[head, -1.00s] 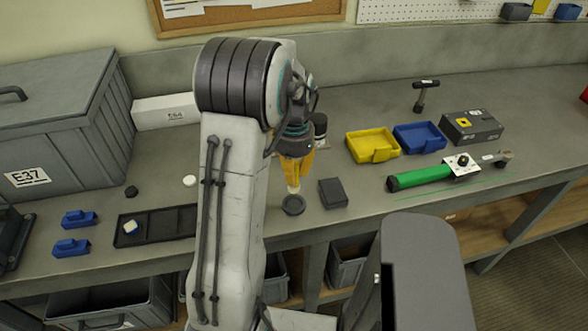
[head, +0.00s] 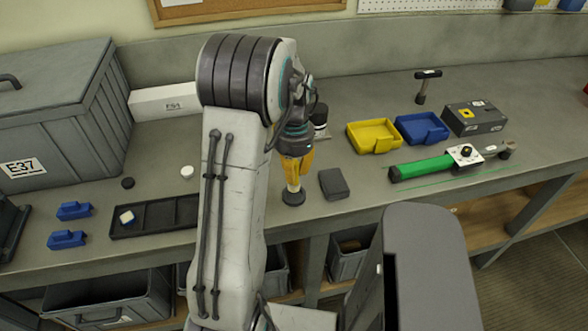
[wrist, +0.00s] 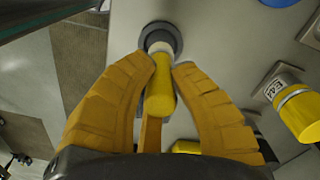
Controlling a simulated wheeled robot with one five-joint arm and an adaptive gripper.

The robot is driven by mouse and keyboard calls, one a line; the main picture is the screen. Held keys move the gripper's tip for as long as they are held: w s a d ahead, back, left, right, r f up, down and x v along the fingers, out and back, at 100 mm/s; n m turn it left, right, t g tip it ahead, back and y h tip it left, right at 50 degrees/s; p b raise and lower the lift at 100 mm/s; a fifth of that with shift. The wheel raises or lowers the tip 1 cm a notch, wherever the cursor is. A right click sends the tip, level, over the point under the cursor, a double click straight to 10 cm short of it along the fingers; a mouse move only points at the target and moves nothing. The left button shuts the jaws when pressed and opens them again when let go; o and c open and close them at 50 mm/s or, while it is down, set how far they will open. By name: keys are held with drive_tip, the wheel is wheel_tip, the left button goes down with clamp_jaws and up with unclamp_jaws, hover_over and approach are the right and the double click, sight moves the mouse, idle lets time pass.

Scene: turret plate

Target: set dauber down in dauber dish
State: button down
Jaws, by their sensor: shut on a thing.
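My gripper (head: 294,174) has its yellow fingers closed around the dauber, low over the front of the bench. In the wrist view my gripper (wrist: 160,72) holds the dauber (wrist: 160,92), a yellow cylinder with a pale end, pointing away from the palm. The dauber dish (head: 293,199) is a small dark round dish directly under it. In the wrist view the dish's dark rim (wrist: 178,35) surrounds the dauber's pale end. The end appears within the rim; whether it touches the dish's floor I cannot tell.
A dark grey block (head: 334,184) lies close to the right of the dish. A black tray (head: 160,217) is to the left. Yellow (head: 374,137) and blue (head: 421,129) bins and a green-handled tool (head: 428,168) lie farther right. The bench's front edge is near.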

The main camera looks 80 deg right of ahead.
drive_tip(key=shift+f+b, duration=1.35)
drive_tip(key=shift+f, duration=0.25)
idle(1.7)
drive_tip(key=c, duration=1.1)
unclamp_jaws()
drive_tip(key=shift+r, duration=0.15)
wheel_tip(320, 180, up, 12)
drive_tip(key=shift+f, duration=0.1)
idle(0.3)
